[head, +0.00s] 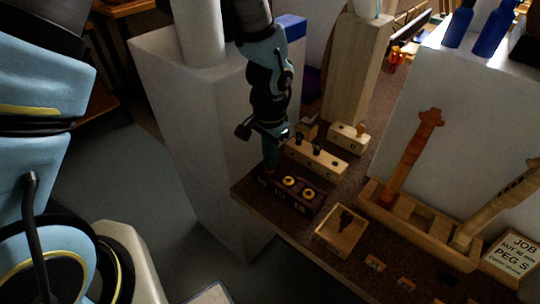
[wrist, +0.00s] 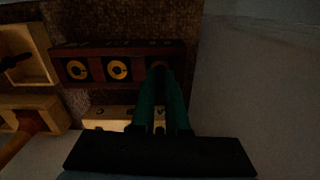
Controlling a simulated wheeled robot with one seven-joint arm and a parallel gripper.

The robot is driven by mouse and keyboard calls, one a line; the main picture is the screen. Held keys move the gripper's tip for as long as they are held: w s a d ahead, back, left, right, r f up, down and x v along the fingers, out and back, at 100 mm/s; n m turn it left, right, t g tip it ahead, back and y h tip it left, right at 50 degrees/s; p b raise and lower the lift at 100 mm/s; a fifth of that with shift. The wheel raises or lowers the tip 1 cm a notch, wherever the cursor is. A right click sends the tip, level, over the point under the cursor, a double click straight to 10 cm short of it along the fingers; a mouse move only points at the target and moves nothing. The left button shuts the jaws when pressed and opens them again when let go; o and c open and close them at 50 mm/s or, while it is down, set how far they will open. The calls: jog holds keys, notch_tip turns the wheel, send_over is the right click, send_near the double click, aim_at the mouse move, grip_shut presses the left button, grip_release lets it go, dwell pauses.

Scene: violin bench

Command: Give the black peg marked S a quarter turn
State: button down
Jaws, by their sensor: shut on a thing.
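A dark red-brown block (head: 305,209) stands near the bench's left front edge, with two yellow-ringed black round tops (head: 289,181) showing. It also shows in the wrist view (wrist: 90,50), rings (wrist: 118,70) included. My gripper (head: 270,168) points down at the block's left end in the head view. In the wrist view its teal fingers (wrist: 158,72) are close together over the block's third place, shut on a black peg there. The fingers hide nearly all of that peg, and no letter S can be read on it. Marks on the block's front are too small to read.
Behind the block is a pale wooden rack (head: 325,163) with dark pegs. A wooden tray (head: 325,240) with a dark peg-shaped piece lies to the right. A cradle (head: 405,225) holds violin necks. A card (head: 512,253) reads JOB, PEG S. A white pillar (head: 190,120) stands left.

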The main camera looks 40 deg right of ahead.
jog(key=m+p, duration=0.1)
jog(key=m, duration=0.2)
jog(key=shift+m+p, duration=0.3)
jog(key=shift+m, duration=0.7)
jog(key=shift+m+p, duration=0.55)
jog(key=shift+m, duration=0.95)
jog(key=c, duration=0.8)
grip_release()
jog(key=shift+c, duration=0.2)
